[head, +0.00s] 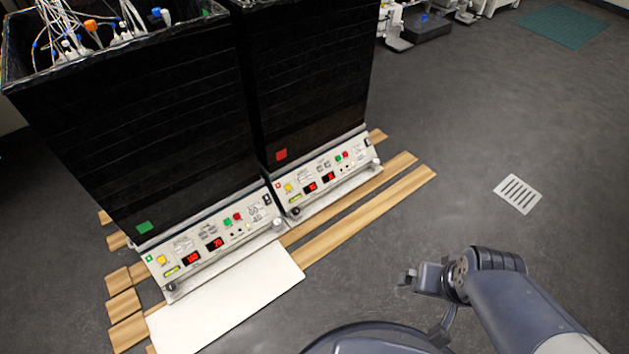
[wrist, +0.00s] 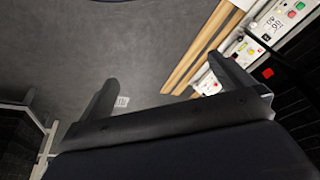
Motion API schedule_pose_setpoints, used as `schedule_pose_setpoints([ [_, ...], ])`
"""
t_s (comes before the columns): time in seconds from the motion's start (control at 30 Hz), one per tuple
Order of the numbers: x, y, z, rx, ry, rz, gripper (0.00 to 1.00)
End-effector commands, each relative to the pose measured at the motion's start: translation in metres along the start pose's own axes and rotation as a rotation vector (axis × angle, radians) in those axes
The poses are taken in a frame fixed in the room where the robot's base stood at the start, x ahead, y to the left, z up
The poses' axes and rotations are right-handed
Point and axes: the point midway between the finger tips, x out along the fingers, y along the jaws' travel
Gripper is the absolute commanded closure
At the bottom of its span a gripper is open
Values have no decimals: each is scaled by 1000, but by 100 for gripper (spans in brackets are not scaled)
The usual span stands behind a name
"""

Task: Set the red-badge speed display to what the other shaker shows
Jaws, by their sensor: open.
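Two tall black shakers stand side by side in the head view. The right one, the red-badge shaker (head: 320,90), bears a red square badge (head: 281,154). The left, green-badge shaker (head: 150,120) has a similar panel with lit displays (head: 191,258), also hard to read. My gripper (head: 408,280) is open and empty, well right of the panels. In the wrist view its fingers (wrist: 165,92) are spread, with the red badge (wrist: 268,73) beyond at right.
Wooden slats (head: 370,213) lie under and in front of the shakers. A white board (head: 235,300) lies before the left one. A floor drain grate (head: 518,194) is at right. Open grey floor lies between my gripper and the panels. Tubing and cables top the left shaker.

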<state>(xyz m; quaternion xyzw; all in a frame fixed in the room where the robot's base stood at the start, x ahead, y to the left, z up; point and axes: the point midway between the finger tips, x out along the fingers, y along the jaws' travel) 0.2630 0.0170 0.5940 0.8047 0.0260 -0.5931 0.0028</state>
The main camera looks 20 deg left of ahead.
Motion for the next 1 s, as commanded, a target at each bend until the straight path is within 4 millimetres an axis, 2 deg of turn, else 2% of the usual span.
schedule_pose_setpoints([
  [0.07, 0, 0, 0, 0, 0, 0, 2],
  [1.0, 0, 0, 0, 0, 0, 0, 79],
])
